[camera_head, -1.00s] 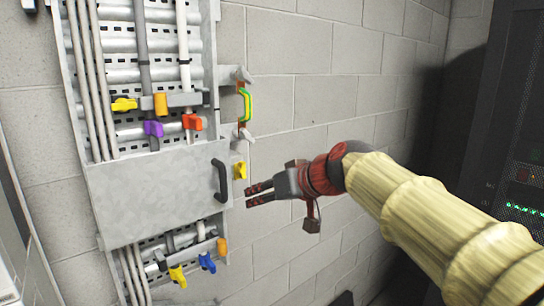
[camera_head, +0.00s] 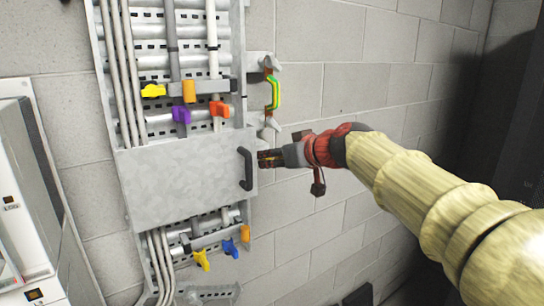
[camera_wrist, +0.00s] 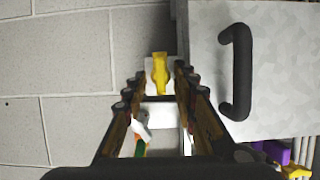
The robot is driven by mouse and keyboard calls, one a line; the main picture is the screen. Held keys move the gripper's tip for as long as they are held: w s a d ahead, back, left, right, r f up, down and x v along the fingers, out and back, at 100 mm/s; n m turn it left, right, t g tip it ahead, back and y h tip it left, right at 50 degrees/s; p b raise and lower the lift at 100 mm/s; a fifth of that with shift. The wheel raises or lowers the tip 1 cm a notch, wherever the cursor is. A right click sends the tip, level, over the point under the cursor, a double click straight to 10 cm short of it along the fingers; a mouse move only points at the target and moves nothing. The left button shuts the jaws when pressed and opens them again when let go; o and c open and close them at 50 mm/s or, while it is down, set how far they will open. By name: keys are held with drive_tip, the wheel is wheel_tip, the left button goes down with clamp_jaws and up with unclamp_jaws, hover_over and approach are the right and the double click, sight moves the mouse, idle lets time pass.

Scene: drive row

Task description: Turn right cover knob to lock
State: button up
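The right cover knob (camera_wrist: 160,72) is yellow and sits on a white mount beside the grey cover (camera_wrist: 205,95). In the wrist view its long side runs up and down the picture, about parallel to the black handle. My gripper (camera_wrist: 160,88) is open, with one finger on each side of the knob's line. I cannot tell whether the fingers touch the knob. In the head view my gripper (camera_head: 268,158) is at the right edge of the cover (camera_head: 180,180), close to the black handle (camera_head: 246,168), and mostly hides the knob.
The black handle (camera_wrist: 236,72) stands out from the cover beside my fingers. A green and yellow handle (camera_head: 273,92) on a bracket is just above my gripper. Coloured clamps, such as an orange one (camera_head: 219,109), sit on the pipes. The block wall (camera_head: 345,95) to the right is bare.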

drive_tip(key=shift+w+a, duration=0.1)
drive_tip(key=shift+a, duration=0.05)
drive_tip(key=shift+c, duration=0.8)
clamp_jaws()
